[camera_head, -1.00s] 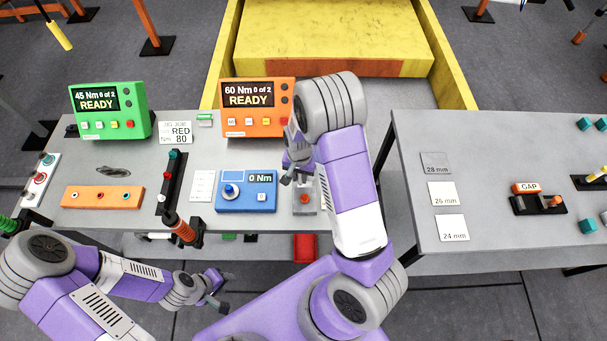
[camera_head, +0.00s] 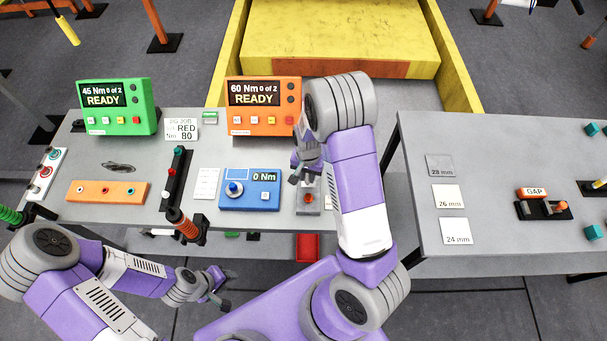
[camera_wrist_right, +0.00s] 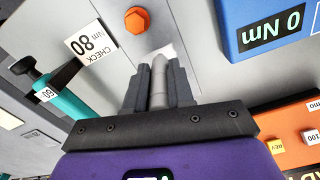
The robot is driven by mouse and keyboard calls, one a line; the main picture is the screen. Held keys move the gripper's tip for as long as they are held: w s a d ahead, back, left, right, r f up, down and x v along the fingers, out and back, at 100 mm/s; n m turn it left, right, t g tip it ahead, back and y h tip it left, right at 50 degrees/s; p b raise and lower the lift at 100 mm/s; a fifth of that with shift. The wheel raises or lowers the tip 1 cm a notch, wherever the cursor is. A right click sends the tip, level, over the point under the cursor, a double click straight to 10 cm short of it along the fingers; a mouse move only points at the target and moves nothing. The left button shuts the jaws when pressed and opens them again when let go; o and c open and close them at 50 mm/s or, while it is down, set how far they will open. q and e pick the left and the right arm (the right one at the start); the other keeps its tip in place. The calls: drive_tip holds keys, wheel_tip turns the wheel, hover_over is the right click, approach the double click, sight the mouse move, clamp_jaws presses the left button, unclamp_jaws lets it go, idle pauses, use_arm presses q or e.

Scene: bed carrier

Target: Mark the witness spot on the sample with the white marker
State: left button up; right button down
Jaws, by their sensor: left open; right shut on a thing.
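My right gripper (camera_head: 298,177) is over the near right part of the left bench. In the right wrist view my right gripper (camera_wrist_right: 159,88) is shut on a slim pale grey, pen-like thing (camera_wrist_right: 158,82), apparently the white marker. A white patch shows past its tip; I cannot tell whether the tip touches it. The sample, a grey block (camera_head: 309,209) with an orange hex bolt (camera_head: 308,198), is close to this gripper; the bolt (camera_wrist_right: 137,20) also shows in the wrist view. I cannot make out the witness spot. My left gripper (camera_head: 220,291) is open and empty, in front of the bench.
A blue 0 Nm meter (camera_head: 240,205) stands left of the sample. Orange (camera_head: 263,128) and green (camera_head: 118,121) READY boxes stand behind. A black tool rack (camera_head: 176,185) is further left. A gap separates the right bench (camera_head: 430,220).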

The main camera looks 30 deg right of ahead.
drive_tip(key=shift+s+d, duration=0.25)
drive_tip(key=shift+s+d, duration=0.5)
drive_tip(key=shift+d, duration=0.35)
drive_tip(key=shift+w+a, duration=0.1)
drive_tip(key=shift+a, duration=0.05)
drive_tip(key=shift+w+a, duration=0.55)
drive_tip(key=shift+a, duration=0.3)
drive_tip(key=shift+a, duration=0.1)
drive_tip(key=shift+w+a, duration=0.55)
drive_tip(key=shift+a, duration=0.35)
drive_tip(key=shift+s+d, duration=0.1)
drive_tip(key=shift+d, duration=0.05)
drive_tip(key=shift+s+d, duration=0.5)
drive_tip(key=shift+d, duration=0.4)
